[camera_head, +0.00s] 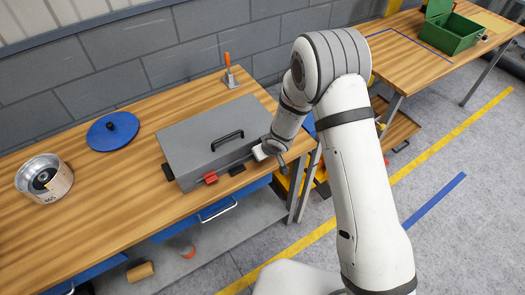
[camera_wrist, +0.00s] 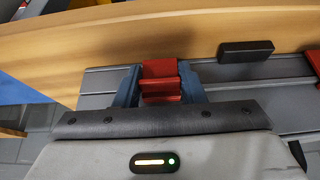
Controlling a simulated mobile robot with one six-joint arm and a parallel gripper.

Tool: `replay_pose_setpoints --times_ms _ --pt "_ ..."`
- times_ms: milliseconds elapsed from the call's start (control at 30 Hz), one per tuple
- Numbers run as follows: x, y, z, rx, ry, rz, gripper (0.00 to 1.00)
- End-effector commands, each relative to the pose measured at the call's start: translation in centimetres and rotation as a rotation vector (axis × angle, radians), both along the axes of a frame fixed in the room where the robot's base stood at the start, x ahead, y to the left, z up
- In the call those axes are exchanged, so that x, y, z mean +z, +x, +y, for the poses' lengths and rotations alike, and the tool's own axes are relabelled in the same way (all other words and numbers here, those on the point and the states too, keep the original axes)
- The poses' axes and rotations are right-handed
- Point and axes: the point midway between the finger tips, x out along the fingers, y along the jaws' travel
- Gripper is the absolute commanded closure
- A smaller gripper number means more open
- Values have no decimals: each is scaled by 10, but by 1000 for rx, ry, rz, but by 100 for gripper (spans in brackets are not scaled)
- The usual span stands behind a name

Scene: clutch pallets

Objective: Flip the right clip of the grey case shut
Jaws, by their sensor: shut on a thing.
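The grey case (camera_head: 205,140) lies closed on the wooden workbench, its black handle (camera_head: 227,140) on top of the lid. One red clip (camera_head: 210,178) is at its front edge. My gripper (camera_head: 264,152) is at the case's front right corner. In the wrist view its two blue-grey fingers (camera_wrist: 159,88) are shut on the red right clip (camera_wrist: 160,68), one on each side. The clip's far end lies toward the bench edge. The left clip (camera_wrist: 315,62) shows at that view's right edge. In the head view the right clip is hidden by my gripper.
A black block (camera_wrist: 245,51) sits between the clips. A blue disc (camera_head: 112,130), a metal drum (camera_head: 44,178) and an orange-handled toggle clamp (camera_head: 229,72) stand on the bench. A green box (camera_head: 455,32) is on another bench. Free bench top lies left of the case.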

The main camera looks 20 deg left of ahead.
Motion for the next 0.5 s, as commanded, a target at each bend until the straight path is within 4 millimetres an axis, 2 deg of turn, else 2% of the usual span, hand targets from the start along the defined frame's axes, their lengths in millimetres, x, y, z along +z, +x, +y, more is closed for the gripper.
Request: replay_pose_setpoints --times_ms 333,367,500 --pt "1 2 0 -1 1 -3 86" --pt "1 2 0 -1 1 -3 62" --pt "1 1 0 0 1 -2 51"
